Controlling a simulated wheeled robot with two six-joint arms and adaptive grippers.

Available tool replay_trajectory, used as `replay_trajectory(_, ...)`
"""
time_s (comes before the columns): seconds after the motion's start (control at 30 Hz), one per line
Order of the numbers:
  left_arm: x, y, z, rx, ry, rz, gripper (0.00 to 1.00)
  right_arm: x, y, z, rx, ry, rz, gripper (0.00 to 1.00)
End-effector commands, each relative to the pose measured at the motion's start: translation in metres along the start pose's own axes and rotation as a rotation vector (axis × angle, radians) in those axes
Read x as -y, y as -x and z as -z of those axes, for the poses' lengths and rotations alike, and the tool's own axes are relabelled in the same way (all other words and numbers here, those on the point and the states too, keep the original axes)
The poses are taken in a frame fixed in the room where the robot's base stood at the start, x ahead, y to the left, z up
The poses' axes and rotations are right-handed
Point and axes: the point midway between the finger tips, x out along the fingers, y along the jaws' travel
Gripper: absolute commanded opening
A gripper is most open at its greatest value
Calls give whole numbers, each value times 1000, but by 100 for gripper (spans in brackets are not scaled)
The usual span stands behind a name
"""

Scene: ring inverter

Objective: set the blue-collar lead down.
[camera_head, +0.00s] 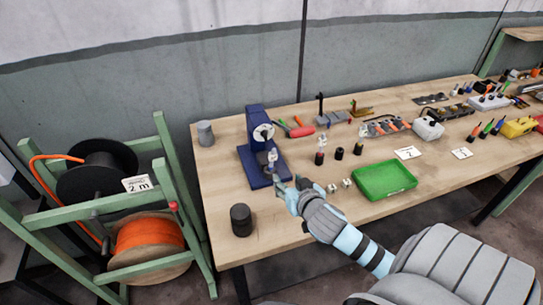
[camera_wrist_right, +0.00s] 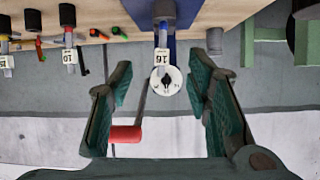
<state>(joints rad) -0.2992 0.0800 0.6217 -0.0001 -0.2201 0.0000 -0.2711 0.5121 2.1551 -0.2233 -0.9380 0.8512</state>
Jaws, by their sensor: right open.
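A lead with a white tag (camera_head: 272,157) stands upright at the blue press. In the right wrist view this tagged lead (camera_wrist_right: 162,42) rises from a dark holder, between my open fingers in the picture. My left gripper is not in view.
The blue press (camera_head: 256,140) has a red-handled lever (camera_head: 302,131). A green tray (camera_head: 384,180) lies to the right, with small white blocks beside it. A black cylinder (camera_head: 241,219) stands at the front left.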

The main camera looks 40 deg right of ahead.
Motion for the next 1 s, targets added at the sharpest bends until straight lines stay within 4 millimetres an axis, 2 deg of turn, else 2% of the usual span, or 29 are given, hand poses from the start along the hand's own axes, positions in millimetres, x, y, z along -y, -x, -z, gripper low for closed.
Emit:
replay_trajectory(0.03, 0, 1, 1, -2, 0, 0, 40, 0, -4, 14, -37, -19, 8, 45)
replay_trajectory(0.1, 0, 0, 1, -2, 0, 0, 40, 0, -14, 25, -65, -39, 17, 45)
replay_trajectory(0.33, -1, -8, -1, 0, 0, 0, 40, 3, -74, 28, -67, -46, 19, 45)
replay_trajectory(0.57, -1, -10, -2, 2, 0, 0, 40, 3, -107, 31, -65, -44, 19, 45)
replay_trajectory(0.7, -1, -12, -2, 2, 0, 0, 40, 4, -136, 34, -65, -43, 19, 45)
replay_trajectory(0.8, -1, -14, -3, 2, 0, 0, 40, 4, -148, 34, -64, -42, 20, 45)
replay_trajectory(1.0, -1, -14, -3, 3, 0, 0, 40, 4, -148, 35, -64, -40, 21, 45)
